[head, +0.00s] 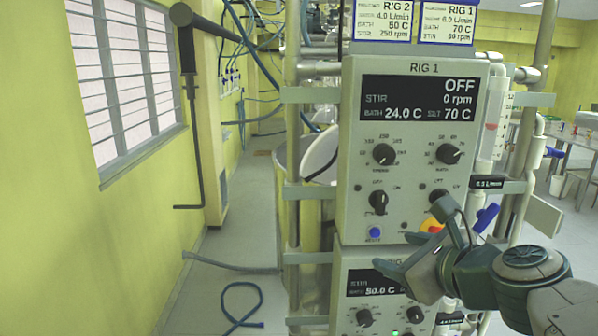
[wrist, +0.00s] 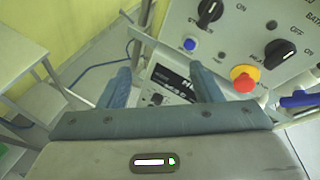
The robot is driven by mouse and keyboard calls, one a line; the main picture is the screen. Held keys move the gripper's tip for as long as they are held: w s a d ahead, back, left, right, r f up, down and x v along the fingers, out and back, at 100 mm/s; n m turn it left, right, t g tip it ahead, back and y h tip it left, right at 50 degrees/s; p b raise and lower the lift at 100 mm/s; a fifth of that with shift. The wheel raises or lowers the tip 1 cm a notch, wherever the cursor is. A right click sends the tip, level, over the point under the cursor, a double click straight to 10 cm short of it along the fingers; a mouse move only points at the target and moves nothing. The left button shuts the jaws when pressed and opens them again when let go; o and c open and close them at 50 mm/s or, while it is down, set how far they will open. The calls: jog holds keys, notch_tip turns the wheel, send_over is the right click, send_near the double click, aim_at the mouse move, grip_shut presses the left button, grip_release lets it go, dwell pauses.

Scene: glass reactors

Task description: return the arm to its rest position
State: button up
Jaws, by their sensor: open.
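My gripper (head: 385,256) is at the lower right of the head view, in front of the lower part of the RIG 1 control panel (head: 414,225). Its jaws are apart and nothing shows between them. In the wrist view my gripper (wrist: 160,82) has two blue-grey fingers spread apart, with part of a lower panel (wrist: 165,77) visible behind the gap. My arm comes in from the lower right corner. I cannot tell whether a finger touches the panel.
The RIG 1 panel carries knobs, a blue button (head: 375,232) and a red-yellow stop button (head: 431,226), partly hidden by my arm. A blue-handled valve (head: 487,218) is beside my wrist. A hose (head: 243,308) lies on the floor at left. Floor left of the rig is mostly clear.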

jog(key=s+f+n+g+h, duration=0.1)
jog(key=s+f+n+g, duration=0.2)
jog(key=f+n, duration=0.3)
jog(key=s+a+f+n+g+h+b, duration=0.1)
jog(key=s+f+n+g+h, duration=0.1)
jog(key=n, duration=1)
jog(key=s+f+n+g+h, duration=0.1)
jog(key=s+f+n+g, duration=0.2)
jog(key=s+f+n, duration=0.3)
jog(key=shift+a+f+n+g+h+b, duration=0.3)
jog(key=shift+f+n+g+b, duration=0.1)
jog(key=shift+f+n, duration=1.45)
